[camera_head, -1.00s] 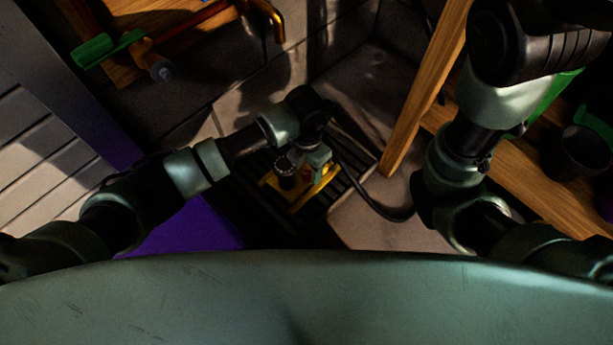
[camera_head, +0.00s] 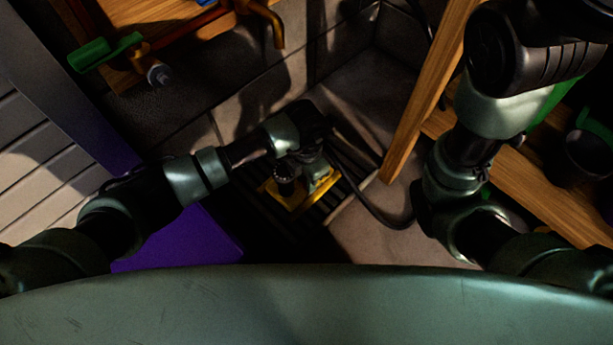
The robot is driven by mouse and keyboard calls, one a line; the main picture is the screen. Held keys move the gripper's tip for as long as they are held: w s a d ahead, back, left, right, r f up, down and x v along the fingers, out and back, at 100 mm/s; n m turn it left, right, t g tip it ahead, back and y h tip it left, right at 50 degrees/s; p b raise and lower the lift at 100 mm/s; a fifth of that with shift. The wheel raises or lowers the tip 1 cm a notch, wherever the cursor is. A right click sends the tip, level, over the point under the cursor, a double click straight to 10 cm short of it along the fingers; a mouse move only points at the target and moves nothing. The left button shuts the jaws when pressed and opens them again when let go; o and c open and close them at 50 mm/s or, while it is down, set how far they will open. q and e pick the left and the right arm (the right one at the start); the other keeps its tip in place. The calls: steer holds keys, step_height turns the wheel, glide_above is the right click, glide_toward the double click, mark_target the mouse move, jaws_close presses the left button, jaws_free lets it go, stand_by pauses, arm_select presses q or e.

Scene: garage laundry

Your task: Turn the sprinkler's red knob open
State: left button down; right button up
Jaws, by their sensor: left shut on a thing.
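The sprinkler (camera_head: 289,196) has a yellow base and a dark round part, and it sits on a dark slatted grate on the floor, near the middle of the view. My left arm comes in from the left and bends down over it. My left gripper (camera_head: 313,173) points down at the sprinkler and is shut on its knob. The red knob itself is hidden behind the gripper and wrist. My right arm rises at the right, and its gripper is out of view.
A dark hose (camera_head: 366,201) curves right of the sprinkler. A wooden post (camera_head: 425,95) and a wooden shelf (camera_head: 535,190) with a dark pot (camera_head: 588,152) stand at the right. A purple box (camera_head: 180,240) is at lower left. A wooden board with pipes and a green handle (camera_head: 105,52) is at upper left.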

arm_select(q)
steer(key=m, duration=0.3)
steer(key=shift+w, duration=0.1)
steer(key=c, duration=1.1)
jaws_free()
